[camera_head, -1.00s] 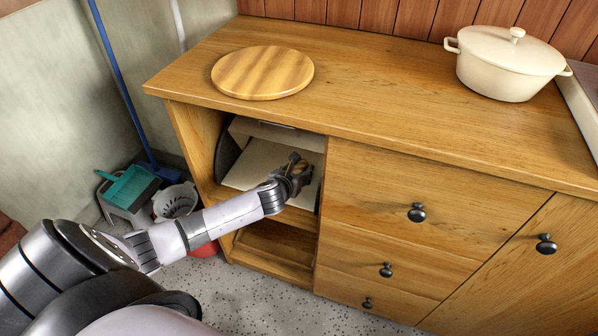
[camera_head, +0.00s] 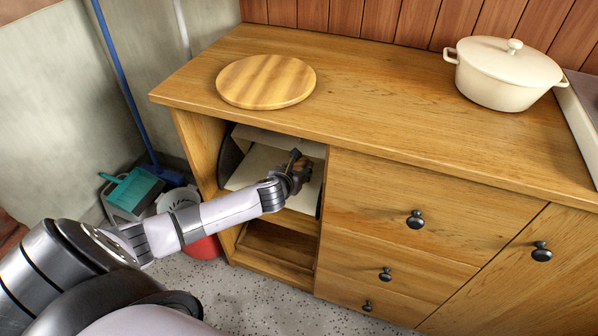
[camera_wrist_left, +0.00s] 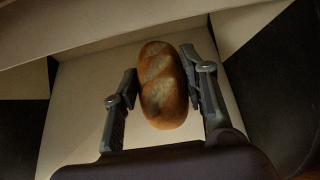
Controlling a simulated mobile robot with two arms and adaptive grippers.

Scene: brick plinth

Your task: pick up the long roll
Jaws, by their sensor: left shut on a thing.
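The long roll (camera_wrist_left: 162,85) is a brown, scored bread roll, seen in the left wrist view between the two fingers of my left gripper (camera_wrist_left: 160,88). The gripper is shut on it, with the roll pointing lengthwise away from the wrist. In the head view my left gripper (camera_head: 298,168) is inside the cabinet's open upper compartment; the roll is mostly hidden there by the gripper. A pale flat surface (camera_wrist_left: 75,110) lies beneath the roll; I cannot tell whether the roll touches it. My right gripper is not in view.
The wooden cabinet (camera_head: 420,170) has its top and side panels close around the left arm. On top stand a round wooden board (camera_head: 266,80) and a cream pot (camera_head: 507,75). A dustpan (camera_head: 133,190) and a red bucket (camera_head: 203,247) are on the floor at left.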

